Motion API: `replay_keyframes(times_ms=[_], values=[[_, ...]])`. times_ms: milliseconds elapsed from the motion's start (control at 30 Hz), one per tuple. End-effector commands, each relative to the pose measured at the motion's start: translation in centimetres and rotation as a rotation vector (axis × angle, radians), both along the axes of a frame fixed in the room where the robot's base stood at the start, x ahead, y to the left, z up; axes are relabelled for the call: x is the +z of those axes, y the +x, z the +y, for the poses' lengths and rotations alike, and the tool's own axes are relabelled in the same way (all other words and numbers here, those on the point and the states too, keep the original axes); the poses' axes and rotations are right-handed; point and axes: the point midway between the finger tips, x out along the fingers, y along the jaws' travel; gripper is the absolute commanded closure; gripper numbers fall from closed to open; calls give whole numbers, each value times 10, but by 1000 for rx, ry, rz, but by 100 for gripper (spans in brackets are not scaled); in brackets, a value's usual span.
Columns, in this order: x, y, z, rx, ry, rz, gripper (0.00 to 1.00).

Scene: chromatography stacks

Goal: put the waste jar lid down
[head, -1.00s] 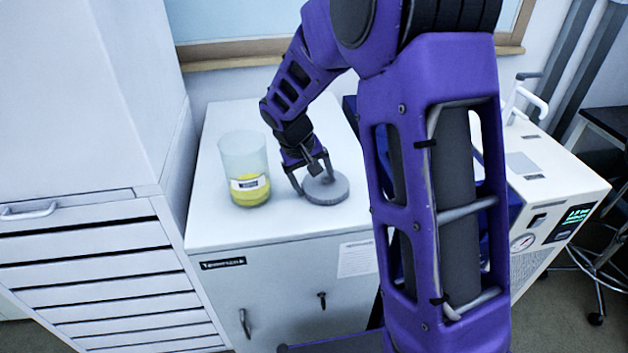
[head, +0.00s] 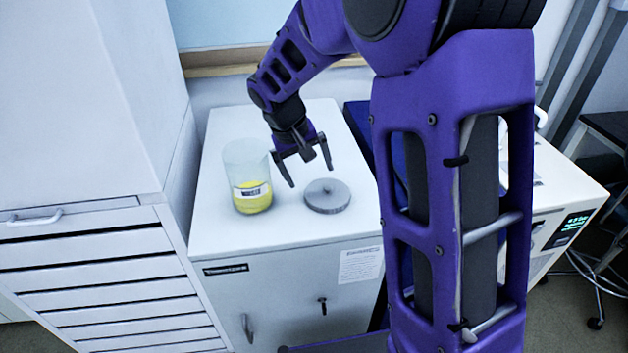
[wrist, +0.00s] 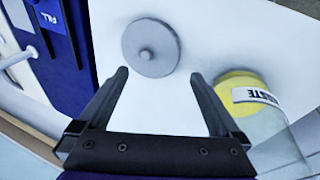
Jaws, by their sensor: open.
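The waste jar lid (head: 327,196) is a grey disc with a small knob. It lies flat on the white cabinet top, knob up, and also shows in the wrist view (wrist: 151,48). The waste jar (head: 247,177) is clear, open at the top, with yellow contents and a label. It stands left of the lid, apart from it, and shows at the right of the wrist view (wrist: 262,112). My gripper (head: 310,177) is open and empty, raised above the cabinet top between jar and lid, apart from both. In the wrist view, its fingers (wrist: 160,76) are spread with nothing between them.
The white cabinet top (head: 240,225) has bare room in front of and behind the jar and lid. A tall drawer unit (head: 90,250) stands close on the left. A white instrument (head: 565,190) with a lit display stands on the right, partly behind my arm.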

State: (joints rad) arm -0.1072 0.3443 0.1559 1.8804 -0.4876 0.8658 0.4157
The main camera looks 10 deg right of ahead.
Motion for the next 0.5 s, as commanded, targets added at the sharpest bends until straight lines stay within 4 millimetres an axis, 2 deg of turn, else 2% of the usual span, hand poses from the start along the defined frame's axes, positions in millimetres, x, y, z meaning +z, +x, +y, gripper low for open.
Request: replay_keyframes(times_ms=[33,200,333,500], values=[[13,-1,3,1,1,-5,0],[41,-7,11,0,1,-4,0],[53,-9,14,0,-1,-2,0],[57,-11,16,-1,-1,-1,0]])
